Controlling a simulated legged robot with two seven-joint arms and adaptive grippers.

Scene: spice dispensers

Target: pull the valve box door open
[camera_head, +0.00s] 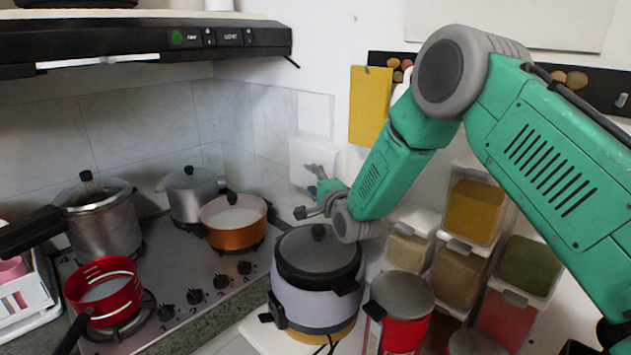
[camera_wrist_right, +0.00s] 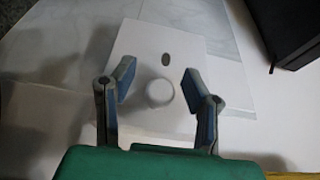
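The valve box (camera_head: 308,158) is a small white box on the wall beside the tiled corner, partly hidden by my right gripper. In the right wrist view its white door (camera_wrist_right: 142,45) faces me and looks closed. The door has a round white knob (camera_wrist_right: 159,93) and a dark oval spot above it. My right gripper (camera_head: 309,192) is in front of the box with its fingers spread. In the wrist view the right gripper (camera_wrist_right: 158,84) has one finger on each side of the knob, with gaps to it. I cannot tell the remaining depth. My left gripper is not in view.
Below my right gripper stands a rice cooker (camera_head: 318,290) with a black lid. Spice dispensers (camera_head: 475,210) hang on the wall to the right, beneath my right arm. An orange pot (camera_head: 235,235) and other pots stand on the stove at left. A range hood (camera_head: 140,40) is above.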

